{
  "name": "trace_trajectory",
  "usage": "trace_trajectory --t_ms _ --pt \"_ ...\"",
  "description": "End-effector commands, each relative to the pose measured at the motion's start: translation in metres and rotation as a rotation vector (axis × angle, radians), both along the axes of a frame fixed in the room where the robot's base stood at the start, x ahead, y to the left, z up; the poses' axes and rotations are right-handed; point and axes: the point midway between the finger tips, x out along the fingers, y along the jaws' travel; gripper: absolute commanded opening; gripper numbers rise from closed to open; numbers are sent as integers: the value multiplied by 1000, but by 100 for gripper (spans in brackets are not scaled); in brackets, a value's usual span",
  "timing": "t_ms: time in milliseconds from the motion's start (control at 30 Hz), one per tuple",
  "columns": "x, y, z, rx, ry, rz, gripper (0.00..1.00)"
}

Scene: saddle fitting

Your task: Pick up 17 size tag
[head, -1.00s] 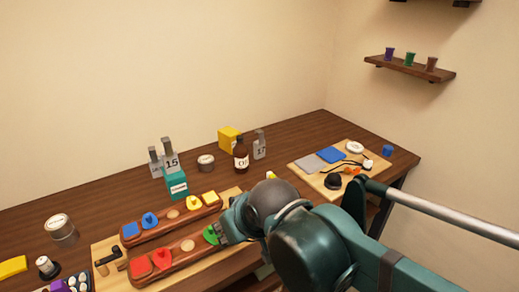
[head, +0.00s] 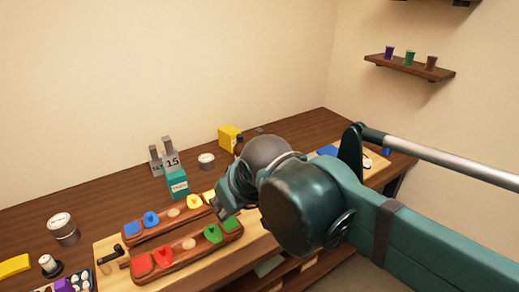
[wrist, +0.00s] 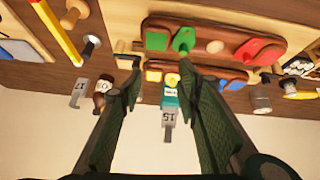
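The grey 17 size tag (wrist: 79,91) shows in the wrist view at the left, upside down, beside the brown bottle (wrist: 103,98). In the head view my arm hides most or all of it. My gripper (wrist: 161,84) is open, with nothing between its fingers. In the wrist view the 17 tag is outside and left of the left finger. In the head view my gripper (head: 224,205) is above the wooden trays, left of the tag's area. The grey 15 tag (head: 171,160) stands by the teal box (head: 177,186), with another grey tag (head: 155,161) beside it.
The front tray (head: 190,255) and rear tray (head: 165,231) hold coloured pieces. A yellow box (head: 228,135) stands at the back, close to the bottle. A tin (head: 206,161) stands right of the 15 tag. Tabletop (head: 295,127) is bare at the back right.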

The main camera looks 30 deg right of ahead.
Motion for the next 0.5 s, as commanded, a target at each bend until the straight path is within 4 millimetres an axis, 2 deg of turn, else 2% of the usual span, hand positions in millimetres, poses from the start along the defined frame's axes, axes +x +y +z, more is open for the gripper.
trace_trajectory --t_ms 167,500 --pt "17 -9 15 -56 22 49 33" --pt "65 -35 45 -200 87 192 33"
